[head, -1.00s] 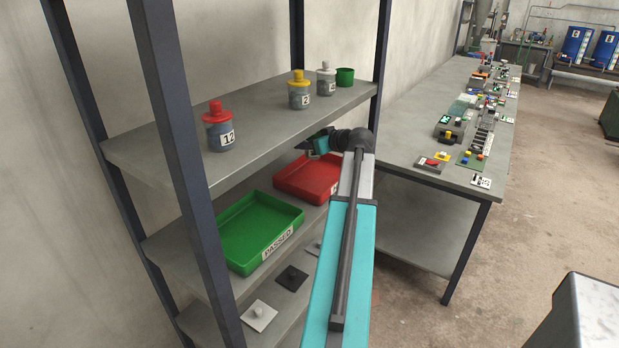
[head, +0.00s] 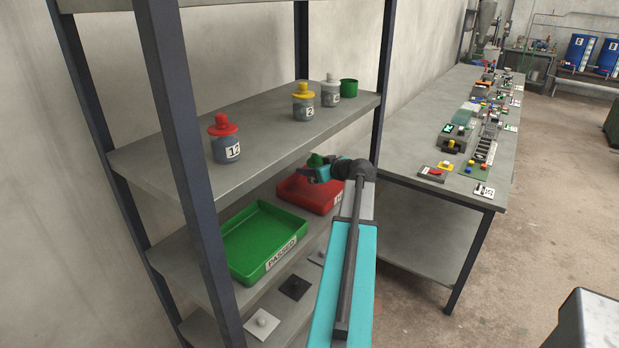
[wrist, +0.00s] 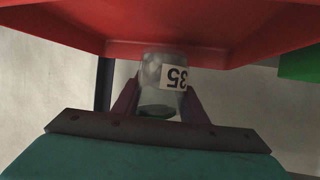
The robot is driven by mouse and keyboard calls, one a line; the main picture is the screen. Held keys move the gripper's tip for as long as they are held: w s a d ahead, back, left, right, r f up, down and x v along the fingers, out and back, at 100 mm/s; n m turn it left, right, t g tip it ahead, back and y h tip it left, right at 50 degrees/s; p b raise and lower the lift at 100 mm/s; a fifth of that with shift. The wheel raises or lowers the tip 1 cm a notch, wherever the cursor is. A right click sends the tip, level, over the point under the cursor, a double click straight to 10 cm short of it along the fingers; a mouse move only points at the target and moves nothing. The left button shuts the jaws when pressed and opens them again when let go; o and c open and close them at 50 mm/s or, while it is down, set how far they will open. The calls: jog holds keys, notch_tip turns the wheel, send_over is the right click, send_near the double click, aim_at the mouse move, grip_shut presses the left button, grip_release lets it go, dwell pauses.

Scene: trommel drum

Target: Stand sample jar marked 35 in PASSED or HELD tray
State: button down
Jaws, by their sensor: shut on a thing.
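My gripper (head: 318,168) is shut on the sample jar (wrist: 160,80), which is marked 35. The wrist view shows the jar upside down between the two fingers, its 35 label inverted. The jar's green lid (head: 316,160) shows above my gripper in the head view; its body is hidden there. The red tray (head: 300,197) lies just below my gripper on the middle shelf, its front label partly hidden by my arm. It fills the top of the wrist view (wrist: 80,25). I cannot tell whether jar and tray touch. The green PASSED tray (head: 235,271) is to its left, empty.
A dark post (head: 190,150) stands at the front left. A cluttered bench (head: 420,200) is right.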

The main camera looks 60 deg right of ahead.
aim_at(310, 178)
jog(key=shift+f, duration=0.1)
dwell(0.3)
jog(key=shift+f+p, duration=0.4)
jog(key=shift+f, duration=1.4)
jog(key=shift+f, duration=0.15)
jog(key=c, duration=1.1)
grip_release()
jog(key=shift+r, duration=0.25)
jog(key=shift+s+a, duration=0.1)
jog(key=shift+s, duration=0.3)
jog(key=b+v, duration=0.2)
jog(key=v, duration=0.9)
jog(key=shift+s+r+b, duration=0.1)
jog(key=shift+r+b, duration=0.05)
jog(key=shift+b, duration=0.2)
